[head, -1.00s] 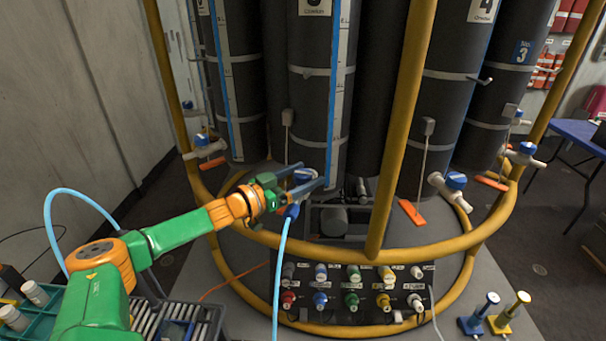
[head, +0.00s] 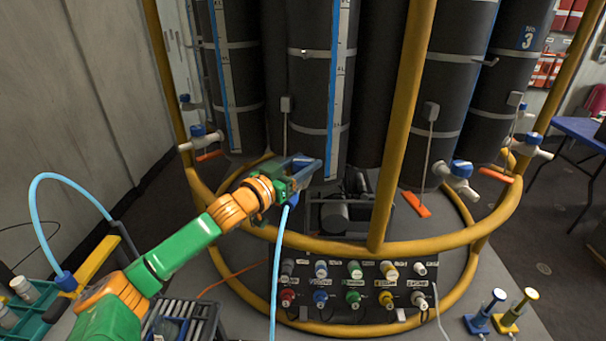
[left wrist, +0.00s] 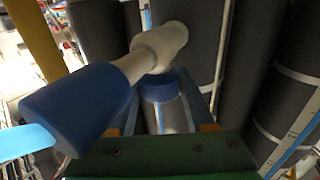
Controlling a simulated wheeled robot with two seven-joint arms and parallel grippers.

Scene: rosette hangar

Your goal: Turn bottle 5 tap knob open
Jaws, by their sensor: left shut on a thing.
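My left gripper (head: 304,167) is at the tap on the front of the middle dark bottle (head: 312,90). In the left wrist view, its fingers (left wrist: 168,108) are shut on the blue tap knob (left wrist: 160,86). The white tap body (left wrist: 158,46) stands just beyond the knob. A blue hose fitting (left wrist: 78,105) sticks out to the left, with a light blue hose (left wrist: 25,142) on it. In the head view the gripper hides the knob and most of the tap; the hose (head: 279,250) hangs below. My right gripper is not in view.
A yellow ring rail (head: 455,240) and a yellow post (head: 400,120) stand around the bottles. Another blue-knobbed tap (head: 461,169) is at the right. A panel of coloured connectors (head: 352,290) sits below. Two small stands (head: 485,315) are at the lower right.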

